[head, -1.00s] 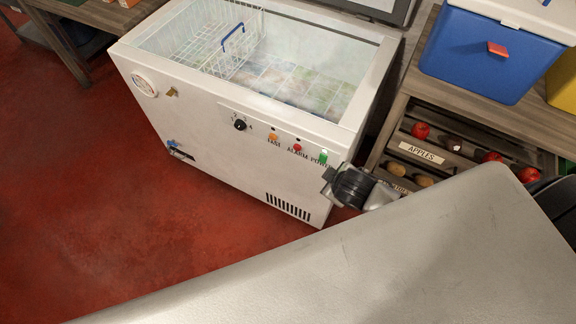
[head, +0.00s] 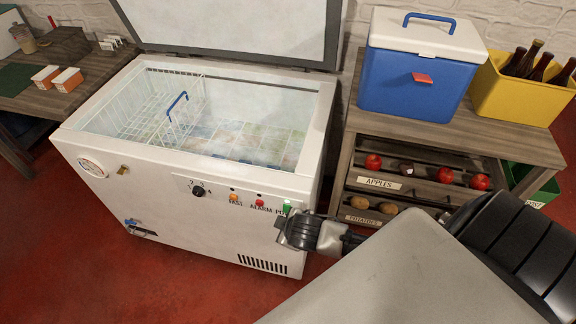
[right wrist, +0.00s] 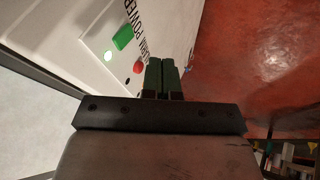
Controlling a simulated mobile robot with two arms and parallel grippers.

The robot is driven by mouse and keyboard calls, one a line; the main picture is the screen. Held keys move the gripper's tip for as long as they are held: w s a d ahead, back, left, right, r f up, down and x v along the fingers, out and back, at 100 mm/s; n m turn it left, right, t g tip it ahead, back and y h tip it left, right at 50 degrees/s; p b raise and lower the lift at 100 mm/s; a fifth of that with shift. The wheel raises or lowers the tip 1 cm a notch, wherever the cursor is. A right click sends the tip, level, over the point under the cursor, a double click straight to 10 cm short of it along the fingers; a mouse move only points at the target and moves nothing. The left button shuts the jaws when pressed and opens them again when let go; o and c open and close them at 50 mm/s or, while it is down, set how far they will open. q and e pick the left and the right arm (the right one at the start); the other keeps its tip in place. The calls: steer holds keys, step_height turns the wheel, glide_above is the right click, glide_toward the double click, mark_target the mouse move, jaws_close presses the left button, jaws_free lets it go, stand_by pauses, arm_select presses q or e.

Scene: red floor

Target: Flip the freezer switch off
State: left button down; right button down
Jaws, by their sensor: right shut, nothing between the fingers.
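The white chest freezer (head: 150,195) stands with its lid (head: 240,30) raised. Its green power switch (head: 287,208) is at the right end of the front panel, just above my right gripper (head: 281,231). In the right wrist view the green switch (right wrist: 123,38) is left of and beyond the shut, empty fingers (right wrist: 161,77), beside a glowing pale-green lamp (right wrist: 107,56). The fingers look apart from the switch; whether they touch the panel I cannot tell. My left gripper is not in view.
A red alarm lamp (head: 260,203), an orange lamp (head: 233,198) and a black dial (head: 197,191) sit left of the switch. A wooden shelf (head: 345,180) with a blue cooler (head: 415,80) stands right of the freezer. Red floor (head: 60,270) lies open in front.

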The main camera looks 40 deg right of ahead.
mark_target(287, 209)
steer(key=w+d+f, duration=0.3)
steer(key=w+f, duration=0.1)
steer(key=shift+w+d, duration=0.2)
steer(key=shift+w, duration=0.2)
